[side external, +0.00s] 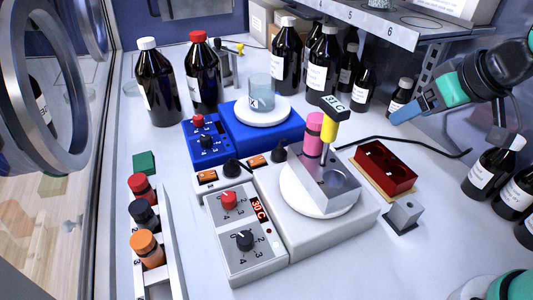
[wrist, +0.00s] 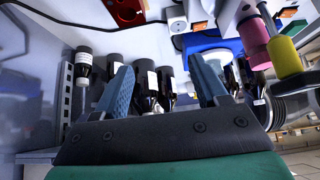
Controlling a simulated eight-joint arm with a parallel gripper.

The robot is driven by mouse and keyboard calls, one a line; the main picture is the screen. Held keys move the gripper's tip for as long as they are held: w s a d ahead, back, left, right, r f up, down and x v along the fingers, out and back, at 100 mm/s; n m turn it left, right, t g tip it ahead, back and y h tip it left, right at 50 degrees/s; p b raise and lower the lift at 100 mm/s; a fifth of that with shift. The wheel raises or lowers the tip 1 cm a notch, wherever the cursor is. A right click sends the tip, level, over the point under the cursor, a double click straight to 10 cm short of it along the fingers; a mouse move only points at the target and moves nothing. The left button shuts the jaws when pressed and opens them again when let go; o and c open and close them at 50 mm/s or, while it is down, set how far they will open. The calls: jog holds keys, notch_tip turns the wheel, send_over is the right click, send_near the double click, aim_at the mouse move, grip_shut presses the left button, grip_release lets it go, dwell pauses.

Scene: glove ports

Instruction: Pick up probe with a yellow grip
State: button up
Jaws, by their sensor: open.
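The probe with a yellow grip (side external: 330,130) stands upright in a grey metal block (side external: 318,182), with a dark "31 C" display on its top. A pink-gripped piece (side external: 313,138) stands just left of it in the same block. The block sits on a round white plate (side external: 294,199). In the wrist view the yellow grip (wrist: 285,55) is at the upper right, beside the pink one (wrist: 254,42). My gripper (side external: 398,117) is to the right of the probe, apart from it. In the wrist view its blue fingers (wrist: 158,84) are spread, with nothing held between them.
A red block (side external: 384,170) and a small grey block (side external: 404,215) stand right of the white heater. A black cable (side external: 430,147) crosses behind them. Dark bottles (side external: 490,172) line the right edge and back. A blue stirrer (side external: 262,128) carries a beaker (side external: 261,91).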

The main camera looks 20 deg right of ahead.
notch_tip(320, 180, up, 12)
jog(key=g, duration=0.3)
send_over(337, 105)
jog(key=s, duration=0.2)
notch_tip(337, 105, down, 5)
jog(key=shift+w+f, duration=0.1)
jog(key=shift+w, duration=0.05)
jog(key=shift+x, duration=3.05)
grip_shut()
